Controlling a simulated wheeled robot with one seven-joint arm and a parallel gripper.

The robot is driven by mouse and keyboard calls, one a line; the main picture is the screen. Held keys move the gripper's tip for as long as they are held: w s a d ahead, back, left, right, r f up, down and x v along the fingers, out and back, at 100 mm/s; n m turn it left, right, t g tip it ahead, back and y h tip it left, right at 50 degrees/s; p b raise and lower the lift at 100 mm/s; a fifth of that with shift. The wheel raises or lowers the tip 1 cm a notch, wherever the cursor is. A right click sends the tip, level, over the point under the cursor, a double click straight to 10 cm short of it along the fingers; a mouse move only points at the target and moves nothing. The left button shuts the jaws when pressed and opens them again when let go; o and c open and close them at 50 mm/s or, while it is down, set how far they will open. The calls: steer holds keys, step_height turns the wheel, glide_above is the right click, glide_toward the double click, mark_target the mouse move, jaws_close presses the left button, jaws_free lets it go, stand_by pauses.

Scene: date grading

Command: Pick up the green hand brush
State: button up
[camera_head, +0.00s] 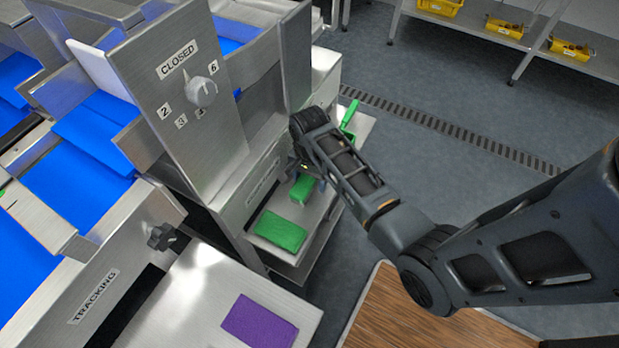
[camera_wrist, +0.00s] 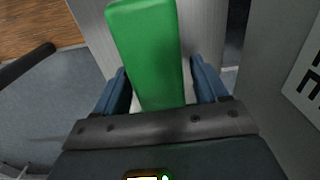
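The green hand brush, as I take it, is a green block (camera_head: 302,188) on a steel shelf in the head view, just below my gripper (camera_head: 299,168). In the wrist view the green piece (camera_wrist: 148,45) runs lengthwise between the two blue fingers of my gripper (camera_wrist: 160,72). The fingers stand apart on either side of it, with a narrow gap visible at the right finger. Its near end is hidden behind the gripper body. My forearm covers part of the shelf in the head view.
A flat green pad (camera_head: 281,231) lies nearer on the shelf. Another green item with a handle (camera_head: 349,115) lies behind my arm. A purple pad (camera_head: 259,322) lies on the lower left surface. The steel panel marked CLOSED (camera_head: 180,85) stands close at left; floor is open at right.

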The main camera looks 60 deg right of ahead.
steer(key=c, duration=1)
steer(key=shift+r, duration=0.1)
steer(key=shift+r, duration=0.6)
step_height(320, 180, up, 3)
steer(key=shift+f, duration=0.2)
steer(key=s+d+r, duration=0.2)
steer(key=s+r, duration=0.5)
steer(key=s, duration=0.4)
steer(key=shift+s+d, duration=0.2)
steer(key=o, duration=0.5)
steer(key=c, duration=0.3)
